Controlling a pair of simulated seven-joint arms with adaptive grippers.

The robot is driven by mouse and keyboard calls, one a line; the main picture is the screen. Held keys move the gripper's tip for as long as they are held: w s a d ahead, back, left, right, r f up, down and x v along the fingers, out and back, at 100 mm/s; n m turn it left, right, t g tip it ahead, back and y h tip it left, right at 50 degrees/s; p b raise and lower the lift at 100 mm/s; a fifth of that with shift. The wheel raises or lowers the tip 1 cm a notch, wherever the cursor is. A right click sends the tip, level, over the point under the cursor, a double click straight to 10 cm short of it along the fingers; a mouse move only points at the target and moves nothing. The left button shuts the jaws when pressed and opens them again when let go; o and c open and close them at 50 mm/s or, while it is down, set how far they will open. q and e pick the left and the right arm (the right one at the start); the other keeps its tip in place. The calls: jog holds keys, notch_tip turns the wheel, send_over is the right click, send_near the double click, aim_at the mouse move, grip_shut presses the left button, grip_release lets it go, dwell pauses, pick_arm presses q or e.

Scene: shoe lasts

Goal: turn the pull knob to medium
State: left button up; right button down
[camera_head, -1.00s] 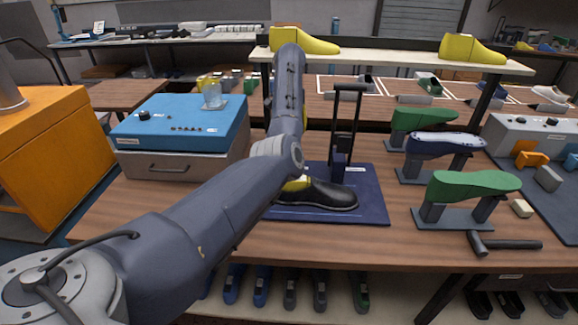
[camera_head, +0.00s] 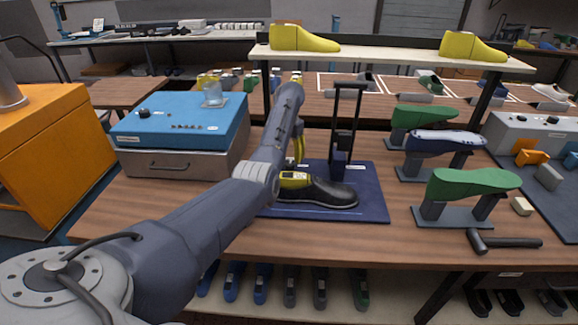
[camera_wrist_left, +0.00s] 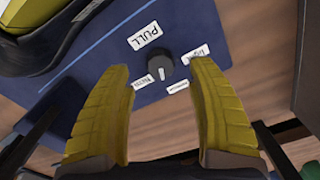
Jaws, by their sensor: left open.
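The dark round pull knob (camera_wrist_left: 160,66) sits on the blue base in the left wrist view. A white pointer mark lies on its lower side in that picture. A PULL label (camera_wrist_left: 146,36) is above it, and smaller white labels around it are hard to read. My left gripper (camera_wrist_left: 161,70) is open, its yellow fingers on either side of the knob, with gaps showing. In the head view the left gripper (camera_head: 298,150) hangs over the left part of the blue base (camera_head: 374,205); the knob is hidden there. My right gripper is not in view.
A black shoe on a yellow last (camera_head: 325,191) lies on the base, beside a black upright frame (camera_head: 346,120). Green lasts on stands (camera_head: 470,184) and a hammer (camera_head: 505,243) are to the right. A blue-topped box (camera_head: 182,125) stands left.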

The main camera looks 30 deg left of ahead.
aim_at(290, 164)
pick_arm(q)
jog(key=shift+f, duration=2.6)
jog(key=shift+c, duration=0.4)
jog(key=c, duration=1.1)
jog(key=shift+d+n, duration=0.1)
jog(key=shift+n, duration=1.8)
jog(key=shift+c, duration=0.2)
jog(key=o, duration=1.2)
jog(key=shift+r, duration=6)
